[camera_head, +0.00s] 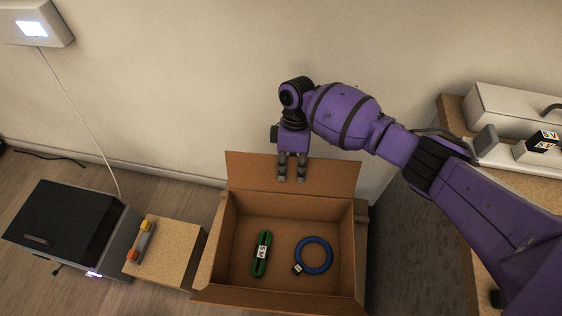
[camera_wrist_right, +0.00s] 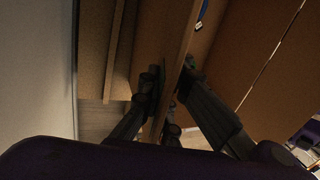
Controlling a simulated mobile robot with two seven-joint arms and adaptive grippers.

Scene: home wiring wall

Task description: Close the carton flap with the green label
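The brown cardboard carton (camera_head: 341,210) stands open on the floor, low in the head view. Its back flap (camera_head: 335,175) is raised and leans outward toward the wall; another flap (camera_head: 270,302) shows along the front edge. I see no green label on any flap. My right gripper (camera_head: 291,179) points down in front of the back flap, its two fingers apart with a gap between them. In the right wrist view the fingers (camera_wrist_right: 170,75) sit at either side of a cardboard edge (camera_wrist_right: 183,50). I cannot tell whether they touch it. My left gripper is out of view.
Inside the carton lie a green coil (camera_head: 261,262) with a white tag and a blue ring (camera_head: 328,257). A small tan block (camera_head: 175,262) and a dark-topped box (camera_head: 62,222) stand left. A bench (camera_head: 452,112) with grey cases is right. The wall is close behind.

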